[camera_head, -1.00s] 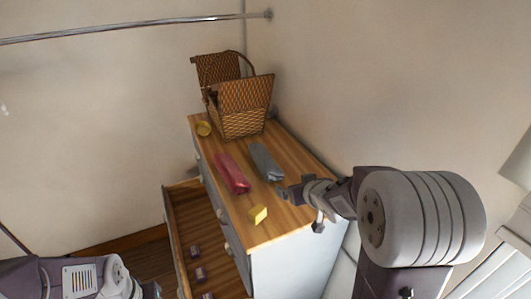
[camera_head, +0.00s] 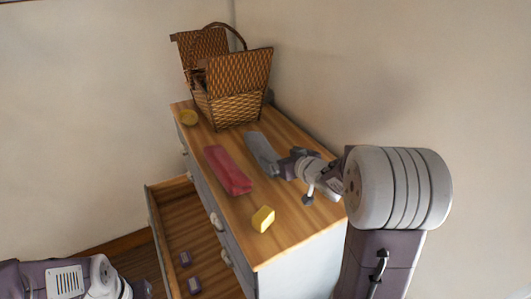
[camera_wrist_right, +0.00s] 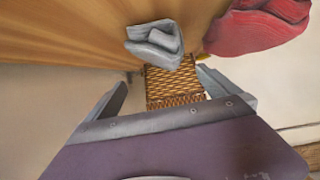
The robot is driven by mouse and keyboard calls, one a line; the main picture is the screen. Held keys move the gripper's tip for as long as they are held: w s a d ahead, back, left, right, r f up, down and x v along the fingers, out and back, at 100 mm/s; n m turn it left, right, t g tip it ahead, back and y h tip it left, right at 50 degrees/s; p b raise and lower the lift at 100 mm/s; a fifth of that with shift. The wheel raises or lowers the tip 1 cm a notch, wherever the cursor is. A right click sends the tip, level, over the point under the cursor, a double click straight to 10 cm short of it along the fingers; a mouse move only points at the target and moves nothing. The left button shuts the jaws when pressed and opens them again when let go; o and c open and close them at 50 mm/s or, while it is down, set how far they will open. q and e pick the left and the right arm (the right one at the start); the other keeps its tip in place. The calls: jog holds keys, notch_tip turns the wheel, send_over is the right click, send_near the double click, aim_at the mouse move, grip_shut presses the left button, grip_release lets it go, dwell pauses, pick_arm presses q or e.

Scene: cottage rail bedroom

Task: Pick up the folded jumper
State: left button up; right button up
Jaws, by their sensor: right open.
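Two folded garments lie side by side on the wooden dresser top: a grey one (camera_head: 262,150) and a red one (camera_head: 228,170). I cannot tell which is the jumper. My right gripper (camera_head: 284,167) is open at the near end of the grey one; contact is not clear. In the right wrist view the grey folded garment (camera_wrist_right: 155,45) shows beyond the open fingers (camera_wrist_right: 163,80), with nothing held, and the red garment (camera_wrist_right: 258,27) is at the upper right. My left arm shows at the lower left; its gripper (camera_head: 143,289) is small and its jaws are unclear.
A yellow block (camera_head: 263,219) lies near the front. A wall borders the right.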

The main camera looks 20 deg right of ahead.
aim_at(274, 151)
jog(key=x, duration=0.2)
jog(key=shift+w+a+f, duration=0.1)
jog(key=shift+w+a, duration=0.05)
jog(key=shift+w, duration=0.3)
jog(key=p+x, duration=0.2)
jog(key=x, duration=0.2)
jog(key=shift+w+f, duration=0.2)
jog(key=shift+w, duration=0.15)
jog(key=shift+w+f, duration=0.1)
jog(key=shift+w, duration=0.05)
jog(key=shift+s, duration=0.3)
jog(key=c, duration=0.9)
jog(key=shift+r, duration=0.2)
jog(key=c, duration=0.4)
jog(key=shift+w, duration=0.1)
jog(key=shift+c, duration=0.7)
